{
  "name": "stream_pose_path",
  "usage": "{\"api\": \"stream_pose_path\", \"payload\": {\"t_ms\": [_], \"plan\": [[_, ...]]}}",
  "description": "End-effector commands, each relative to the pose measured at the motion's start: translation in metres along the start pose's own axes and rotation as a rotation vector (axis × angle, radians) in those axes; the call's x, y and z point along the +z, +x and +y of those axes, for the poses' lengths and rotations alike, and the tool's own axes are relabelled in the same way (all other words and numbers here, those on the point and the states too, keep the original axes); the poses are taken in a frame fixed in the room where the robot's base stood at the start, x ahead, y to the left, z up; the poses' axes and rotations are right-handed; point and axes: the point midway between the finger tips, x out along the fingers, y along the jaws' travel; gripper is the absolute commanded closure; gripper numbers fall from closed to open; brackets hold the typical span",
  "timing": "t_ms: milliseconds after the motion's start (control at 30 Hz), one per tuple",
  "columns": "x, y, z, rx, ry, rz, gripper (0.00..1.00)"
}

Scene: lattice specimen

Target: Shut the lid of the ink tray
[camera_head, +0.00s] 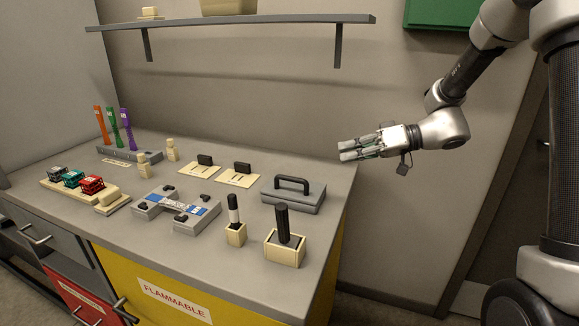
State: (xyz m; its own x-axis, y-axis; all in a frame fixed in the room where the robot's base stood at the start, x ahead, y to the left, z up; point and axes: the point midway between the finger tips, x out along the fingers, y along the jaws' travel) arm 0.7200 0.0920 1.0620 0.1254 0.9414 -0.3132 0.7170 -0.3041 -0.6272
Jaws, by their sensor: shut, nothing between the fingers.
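My gripper (345,150) points left in the air, off the right end of the counter and above its height. It is shut and empty, touching nothing. No thing here is plainly marked as the ink tray. A low grey box (292,195) with a black arched handle on top sits near the counter's right edge, left of and below my gripper. It may be the tray, but whether it has a lid, and how that lid stands, I cannot tell. A grey block (146,209) with a blue and white label and black knobs lies left of it.
Cream plates (200,169), a cream rack (60,189) and a grey holder with coloured sticks (128,153) lie behind and left. A wall shelf (230,22) hangs above.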

Motion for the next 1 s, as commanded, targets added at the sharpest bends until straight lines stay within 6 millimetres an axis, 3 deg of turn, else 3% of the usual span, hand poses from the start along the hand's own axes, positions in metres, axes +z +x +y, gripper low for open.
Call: {"api": "stream_pose_path", "payload": {"t_ms": [100, 233, 467, 833, 1000], "plan": [[-0.013, 0.012, 0.026, -0.016, -0.047, 0.093, 1.00], [-0.021, 0.018, 0.039, -0.016, -0.078, 0.144, 1.00], [-0.025, 0.041, 0.040, -0.019, -0.087, 0.150, 1.00], [-0.037, 0.118, 0.037, -0.020, -0.086, 0.149, 1.00], [-0.014, 0.127, 0.040, -0.017, -0.081, 0.150, 1.00]]}}
